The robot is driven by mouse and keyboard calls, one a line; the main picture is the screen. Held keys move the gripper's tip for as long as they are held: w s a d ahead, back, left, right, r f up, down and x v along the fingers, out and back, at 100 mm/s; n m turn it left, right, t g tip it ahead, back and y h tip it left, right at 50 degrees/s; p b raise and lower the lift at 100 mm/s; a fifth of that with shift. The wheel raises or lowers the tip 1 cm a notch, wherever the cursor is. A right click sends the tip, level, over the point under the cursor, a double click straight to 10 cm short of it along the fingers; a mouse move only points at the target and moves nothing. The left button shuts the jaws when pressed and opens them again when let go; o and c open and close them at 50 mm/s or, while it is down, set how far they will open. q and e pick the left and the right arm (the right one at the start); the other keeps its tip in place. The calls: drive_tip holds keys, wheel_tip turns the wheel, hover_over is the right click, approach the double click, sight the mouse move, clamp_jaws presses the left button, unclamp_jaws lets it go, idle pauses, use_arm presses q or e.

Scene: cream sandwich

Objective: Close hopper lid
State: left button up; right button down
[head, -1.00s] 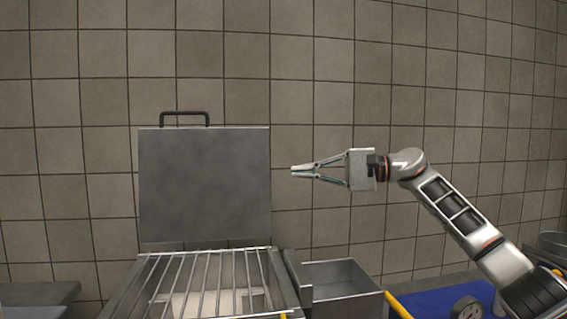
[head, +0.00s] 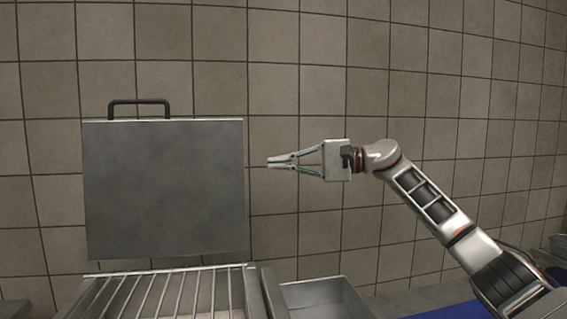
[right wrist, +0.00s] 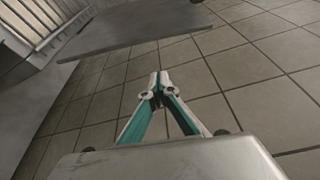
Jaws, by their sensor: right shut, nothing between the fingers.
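The hopper lid (head: 165,190) is a grey metal plate standing open and upright at the back of the hopper, with a dark handle (head: 139,103) on its top edge. The hopper's barred grate (head: 165,295) shows below it. In the right wrist view the lid (right wrist: 135,28) crosses the top left. My right gripper (head: 268,163) is shut and empty. Its tips point left, a little to the right of the lid's right edge, with a gap showing between in the head view. My left gripper is not in view.
An open metal box (head: 325,296) stands right of the hopper. A blue surface (head: 450,312) lies at the lower right. A tiled wall (head: 330,60) fills the background. The space above the metal box is clear around my right gripper.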

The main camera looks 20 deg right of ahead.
use_arm(q)
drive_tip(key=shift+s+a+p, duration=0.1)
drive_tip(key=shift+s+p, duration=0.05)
drive_tip(key=shift+p, duration=0.45)
use_arm(e)
drive_tip(key=a, duration=0.6)
drive_tip(key=shift+s+a, duration=0.2)
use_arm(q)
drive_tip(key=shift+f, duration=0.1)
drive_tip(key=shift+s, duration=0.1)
use_arm(e)
drive_tip(key=shift+s+r, duration=0.1)
